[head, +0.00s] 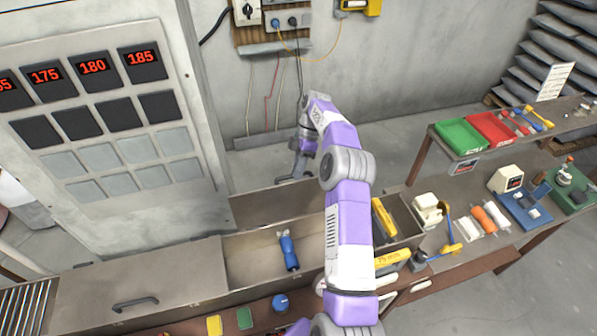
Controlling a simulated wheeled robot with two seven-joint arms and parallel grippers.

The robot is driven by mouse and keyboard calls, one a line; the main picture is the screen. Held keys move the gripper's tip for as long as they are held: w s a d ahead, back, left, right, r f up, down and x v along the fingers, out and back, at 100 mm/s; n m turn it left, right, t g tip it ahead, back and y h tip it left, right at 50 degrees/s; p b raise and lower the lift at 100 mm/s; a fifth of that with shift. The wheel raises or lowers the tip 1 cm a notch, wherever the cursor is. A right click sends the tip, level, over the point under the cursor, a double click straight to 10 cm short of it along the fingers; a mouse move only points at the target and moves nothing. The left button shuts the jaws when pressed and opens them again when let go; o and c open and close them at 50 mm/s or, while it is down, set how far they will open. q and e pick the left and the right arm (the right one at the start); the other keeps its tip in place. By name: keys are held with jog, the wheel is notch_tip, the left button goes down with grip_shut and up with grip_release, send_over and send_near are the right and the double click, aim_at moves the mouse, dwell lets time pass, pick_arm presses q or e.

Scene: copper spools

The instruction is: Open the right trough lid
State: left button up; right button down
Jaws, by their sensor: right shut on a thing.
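The right trough lid (275,208) is a grey metal panel raised at the back of the open right trough (250,262). My right arm reaches over the trough, and my right gripper (296,174) is at the lid's far upper edge, shut on its dark handle. The arm hides part of the lid and trough. A blue tool (288,252) lies inside the trough, and a yellow piece (384,218) is at its right end. My left gripper is out of view.
A closed left lid (180,282) with a dark handle (135,304) lies beside the open trough. A tall grey cabinet (110,110) with red number displays stands at the left. A cluttered bench (470,190) with green and red trays is at the right.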

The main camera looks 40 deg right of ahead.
jog(key=shift+w+d+f+g, duration=0.15)
jog(key=shift+d+f+g, duration=0.15)
jog(key=shift+f, duration=0.3)
jog(key=c, duration=1.3)
grip_release()
jog(key=shift+o, duration=0.9)
jog(key=shift+w+d, duration=0.1)
jog(key=shift+w, duration=0.05)
jog(key=shift+r, duration=0.25)
